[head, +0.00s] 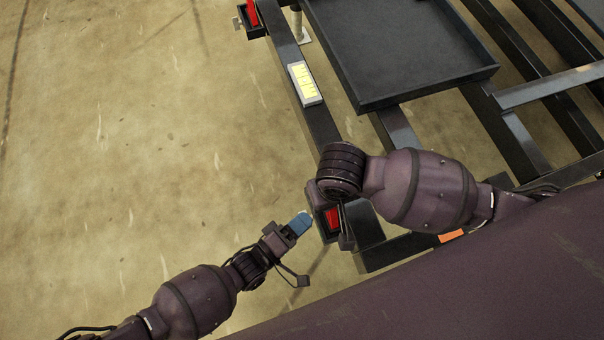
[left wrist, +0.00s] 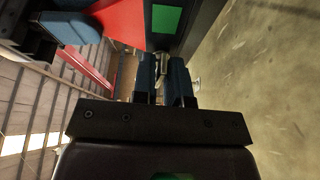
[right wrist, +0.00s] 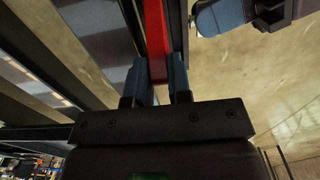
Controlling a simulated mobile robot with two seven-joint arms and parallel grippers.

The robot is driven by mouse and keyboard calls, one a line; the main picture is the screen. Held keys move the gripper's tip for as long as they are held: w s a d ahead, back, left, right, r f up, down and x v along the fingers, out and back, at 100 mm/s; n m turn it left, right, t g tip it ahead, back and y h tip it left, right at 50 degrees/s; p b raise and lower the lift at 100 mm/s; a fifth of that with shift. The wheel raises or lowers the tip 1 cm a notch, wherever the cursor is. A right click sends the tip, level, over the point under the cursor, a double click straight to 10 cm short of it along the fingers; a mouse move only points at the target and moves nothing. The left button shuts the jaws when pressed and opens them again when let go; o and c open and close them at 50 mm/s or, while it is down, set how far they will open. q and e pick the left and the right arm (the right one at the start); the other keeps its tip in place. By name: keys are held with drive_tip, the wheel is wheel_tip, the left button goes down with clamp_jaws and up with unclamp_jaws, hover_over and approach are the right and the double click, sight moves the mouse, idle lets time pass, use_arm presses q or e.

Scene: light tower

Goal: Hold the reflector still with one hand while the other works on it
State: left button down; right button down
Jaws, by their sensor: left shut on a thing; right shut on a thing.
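The red reflector (head: 332,218) sits at the near corner of the dark frame. It also shows in the right wrist view (right wrist: 155,38) between the blue fingers of my right gripper (right wrist: 157,82), which is shut on it. In the left wrist view the reflector (left wrist: 108,22) is at the top, with my right gripper's blue fingertip to its left. My left gripper (head: 300,223) is just left of the reflector. Its fingers (left wrist: 162,78) are shut on a small metallic piece (left wrist: 160,62) beside the reflector; the fingers hide most of it.
A dark metal frame with a black tray (head: 400,92) fills the upper right. A pale plate with yellow marks (head: 304,83) lies on its left beam. Another red reflector (head: 252,14) is at the far corner. Bare floor (head: 130,150) lies to the left.

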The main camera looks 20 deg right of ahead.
use_arm(q)
drive_tip(key=shift+a+f+m+h, duration=0.1)
drive_tip(key=shift+m+h, duration=0.3)
drive_tip(key=shift+m, duration=0.7)
drive_tip(key=c, duration=1.3)
unclamp_jaws()
drive_tip(key=v, duration=1.2)
drive_tip(key=shift+f, duration=0.1)
